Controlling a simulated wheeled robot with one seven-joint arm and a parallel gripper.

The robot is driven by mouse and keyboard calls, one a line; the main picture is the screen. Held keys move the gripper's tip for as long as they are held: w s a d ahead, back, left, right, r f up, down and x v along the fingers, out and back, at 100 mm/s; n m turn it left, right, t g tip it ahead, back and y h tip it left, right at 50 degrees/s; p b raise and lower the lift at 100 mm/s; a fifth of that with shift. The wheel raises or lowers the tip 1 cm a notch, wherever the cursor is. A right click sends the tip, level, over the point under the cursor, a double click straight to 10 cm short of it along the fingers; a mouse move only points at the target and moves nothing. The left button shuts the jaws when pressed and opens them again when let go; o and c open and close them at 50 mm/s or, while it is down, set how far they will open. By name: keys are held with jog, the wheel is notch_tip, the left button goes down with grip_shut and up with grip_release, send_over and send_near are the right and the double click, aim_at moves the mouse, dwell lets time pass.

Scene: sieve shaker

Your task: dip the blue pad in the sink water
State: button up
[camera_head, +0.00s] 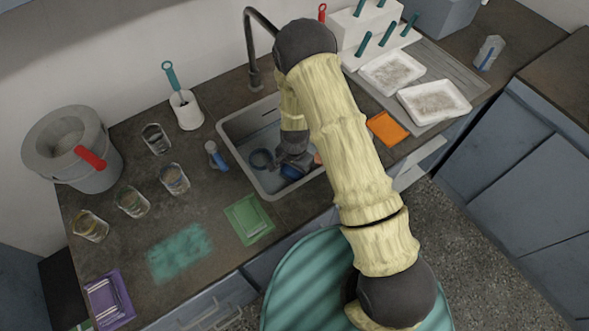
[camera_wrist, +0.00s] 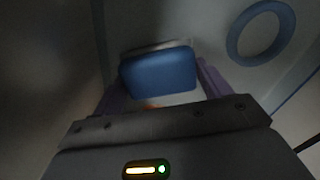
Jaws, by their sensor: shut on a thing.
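The sink (camera_head: 238,160) is a pale grey basin set in the dark counter below a tall curved tap. My gripper (camera_head: 297,162) is down inside the basin, near its front right part, partly hidden by my arm. In the wrist view, the blue pad (camera_wrist: 158,72) sits between the purple fingers of my gripper (camera_wrist: 155,84), which is shut on it. The pad also shows as a dark blue patch in the head view (camera_head: 290,172). The water surface is hard to make out, so I cannot tell whether the pad touches it.
A blue ring (camera_head: 261,159) lies in the basin left of my gripper; it also shows in the wrist view (camera_wrist: 260,33).

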notch_tip(320, 180, up, 18)
jog(key=p, duration=1.3)
